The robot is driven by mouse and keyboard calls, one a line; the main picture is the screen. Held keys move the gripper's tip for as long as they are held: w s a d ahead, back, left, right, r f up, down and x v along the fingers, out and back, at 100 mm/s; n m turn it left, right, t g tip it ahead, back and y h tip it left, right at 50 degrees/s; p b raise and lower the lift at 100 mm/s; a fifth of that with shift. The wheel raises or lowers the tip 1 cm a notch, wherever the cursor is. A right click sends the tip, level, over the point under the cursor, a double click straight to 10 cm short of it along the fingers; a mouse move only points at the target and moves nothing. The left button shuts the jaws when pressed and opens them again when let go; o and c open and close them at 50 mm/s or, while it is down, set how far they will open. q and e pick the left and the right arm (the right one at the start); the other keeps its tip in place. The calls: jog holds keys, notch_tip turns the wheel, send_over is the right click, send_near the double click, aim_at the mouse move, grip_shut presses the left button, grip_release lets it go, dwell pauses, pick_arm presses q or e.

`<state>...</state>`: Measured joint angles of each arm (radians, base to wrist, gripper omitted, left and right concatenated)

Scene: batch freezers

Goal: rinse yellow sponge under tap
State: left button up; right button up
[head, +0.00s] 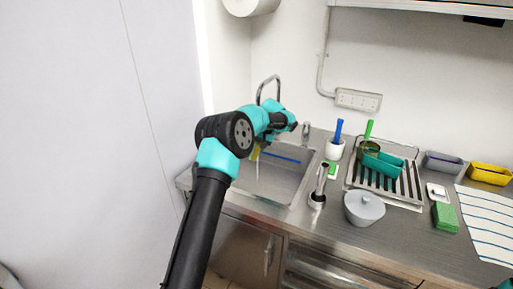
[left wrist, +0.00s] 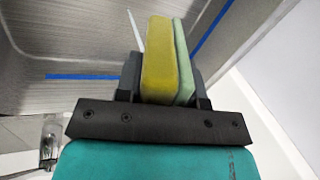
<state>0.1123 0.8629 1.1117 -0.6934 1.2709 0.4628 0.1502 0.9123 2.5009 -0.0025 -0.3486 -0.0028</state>
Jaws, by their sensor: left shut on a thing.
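The yellow sponge (left wrist: 159,68) is pinched between the dark fingers of my left gripper (left wrist: 165,85), with a pale green layer (left wrist: 184,62) along its right side. In the head view a bit of the yellow sponge (head: 255,153) shows below my left gripper (head: 259,144), over the sink basin (head: 277,183). The tap (head: 268,83) arches up behind my left arm, and its outlet is hidden. A thin pale line, which looks like running water, hangs in the basin and also shows beside the sponge in the left wrist view. I cannot tell whether it touches the sponge. My right gripper is out of view.
A blue strip (head: 281,158) marks the basin. A green sponge (head: 445,217) lies farther right.

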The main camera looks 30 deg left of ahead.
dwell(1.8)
pick_arm(q)
jog(key=shift+w+d, duration=0.7)
jog(key=shift+d, duration=0.35)
jog(key=shift+w+d, duration=0.2)
jog(key=shift+d, duration=0.15)
jog(key=shift+s+a, duration=0.25)
jog(key=shift+a, duration=0.1)
dwell(0.5)
jog(key=shift+w+d, duration=0.1)
jog(key=shift+d, duration=0.05)
dwell(0.5)
jog(key=shift+w+d, duration=0.15)
jog(key=shift+d, duration=0.05)
jog(key=shift+s+a, duration=0.25)
jog(key=shift+a, duration=0.1)
dwell(0.5)
jog(key=shift+w+d, duration=0.25)
jog(key=shift+d, duration=0.1)
dwell(0.5)
jog(key=shift+s+a, duration=0.1)
jog(key=shift+a, duration=0.05)
dwell(0.4)
